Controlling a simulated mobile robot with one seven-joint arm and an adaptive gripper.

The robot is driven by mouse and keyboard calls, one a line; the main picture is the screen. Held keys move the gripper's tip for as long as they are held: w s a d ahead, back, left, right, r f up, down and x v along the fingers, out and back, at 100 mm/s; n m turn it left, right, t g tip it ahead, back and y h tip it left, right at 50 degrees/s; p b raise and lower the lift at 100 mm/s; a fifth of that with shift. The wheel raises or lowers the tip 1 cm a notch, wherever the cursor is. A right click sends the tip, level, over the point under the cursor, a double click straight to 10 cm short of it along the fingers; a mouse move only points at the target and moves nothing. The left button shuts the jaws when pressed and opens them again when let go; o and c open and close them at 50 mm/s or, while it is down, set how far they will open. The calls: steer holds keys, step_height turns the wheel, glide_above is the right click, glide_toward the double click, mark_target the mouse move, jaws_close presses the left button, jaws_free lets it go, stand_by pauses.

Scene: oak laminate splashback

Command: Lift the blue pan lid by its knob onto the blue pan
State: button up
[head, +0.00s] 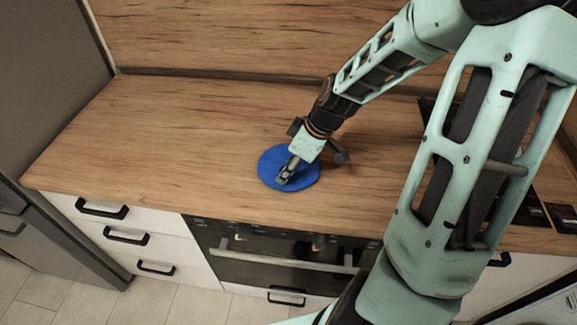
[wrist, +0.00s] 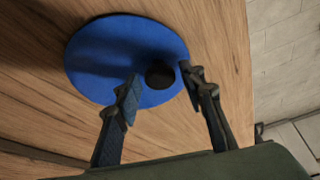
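The blue pan lid (head: 268,165) lies on the wooden worktop, near its front edge, above the oven. In the wrist view, the lid (wrist: 105,50) is a flat blue disc with a dark round knob (wrist: 160,75). My gripper (head: 286,178) is over the lid, pointing down at it. In the wrist view, my gripper (wrist: 160,76) is open, with one finger on each side of the knob and gaps visible on both sides. The height of the fingertips relative to the knob is hard to tell. The blue pan is not seen in either view.
The worktop (head: 150,130) left of the lid is clear. An oven (head: 270,255) and white drawers (head: 145,240) are below it. Dark flat items (head: 530,210) at the right are partly hidden by my arm. A wooden splashback (head: 220,35) stands behind.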

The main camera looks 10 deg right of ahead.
jaws_close()
steer(key=shift+r, duration=0.1)
steer(key=shift+r+p, duration=0.8)
steer(key=shift+p, duration=0.15)
steer(key=s+d+r+p, duration=0.2)
steer(key=s+r+p, duration=0.1)
steer(key=s+r, duration=0.2)
steer(key=s+d+r+p, duration=0.2)
steer(key=s+r, duration=0.4)
steer(key=s, duration=0.2)
steer(key=shift+d+p, duration=0.35)
steer(key=shift+p, duration=0.05)
steer(key=shift+d+r, duration=0.1)
